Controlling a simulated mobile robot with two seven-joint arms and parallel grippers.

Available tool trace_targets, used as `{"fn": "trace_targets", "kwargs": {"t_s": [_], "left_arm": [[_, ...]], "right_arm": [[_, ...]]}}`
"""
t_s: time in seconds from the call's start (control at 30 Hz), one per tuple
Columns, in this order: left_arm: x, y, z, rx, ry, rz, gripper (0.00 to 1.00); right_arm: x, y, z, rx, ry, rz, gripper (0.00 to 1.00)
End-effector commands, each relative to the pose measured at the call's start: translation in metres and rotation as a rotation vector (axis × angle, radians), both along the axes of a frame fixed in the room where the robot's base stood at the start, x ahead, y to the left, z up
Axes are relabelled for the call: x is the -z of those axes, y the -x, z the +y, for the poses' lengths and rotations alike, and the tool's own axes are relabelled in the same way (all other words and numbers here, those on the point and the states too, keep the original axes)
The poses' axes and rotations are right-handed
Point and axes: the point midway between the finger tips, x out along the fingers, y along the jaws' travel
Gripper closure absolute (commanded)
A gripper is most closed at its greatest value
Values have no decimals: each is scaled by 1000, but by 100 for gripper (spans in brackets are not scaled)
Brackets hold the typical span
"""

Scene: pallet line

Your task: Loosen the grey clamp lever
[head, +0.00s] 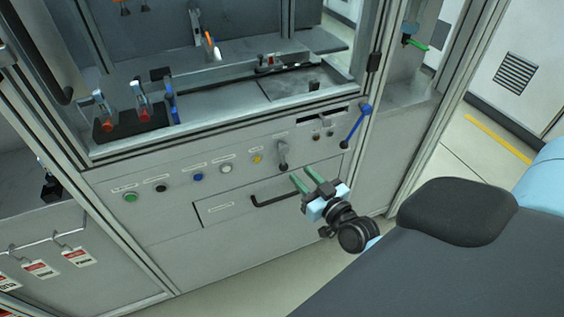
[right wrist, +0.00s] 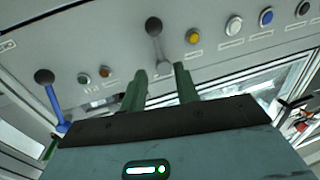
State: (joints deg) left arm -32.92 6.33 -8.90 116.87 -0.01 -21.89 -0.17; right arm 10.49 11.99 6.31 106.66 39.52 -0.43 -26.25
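The grey clamp lever (head: 282,155) is on the front panel of the cabinet, right of the row of buttons. It has a dark round knob and also shows in the right wrist view (right wrist: 158,44). My right gripper (head: 304,179) has green fingers and is just below and to the right of the lever in the head view. In the right wrist view the fingers (right wrist: 160,70) are apart with nothing held, and the lever's lower end is near the gap between them. Whether they touch it I cannot tell. My left gripper is not in view.
A blue lever (head: 356,126) is on the panel to the right. Several coloured buttons, among them a yellow one (head: 257,159), are to the left. A drawer with a black handle (head: 273,201) lies below, close to my right gripper. Red tags (head: 40,268) hang at lower left.

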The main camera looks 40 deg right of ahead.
Motion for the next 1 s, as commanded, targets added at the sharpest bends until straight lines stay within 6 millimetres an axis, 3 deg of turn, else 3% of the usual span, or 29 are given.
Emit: {"fn": "trace_targets", "kwargs": {"t_s": [0.17, 0.6, 1.0], "left_arm": [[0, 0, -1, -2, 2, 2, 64], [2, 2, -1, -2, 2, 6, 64], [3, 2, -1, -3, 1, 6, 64]], "right_arm": [[-1, -9, 0, 0, -1, -2, 69], [0, -66, -2, -1, -2, 0, 69], [0, -78, -3, -1, 0, 1, 69]]}}
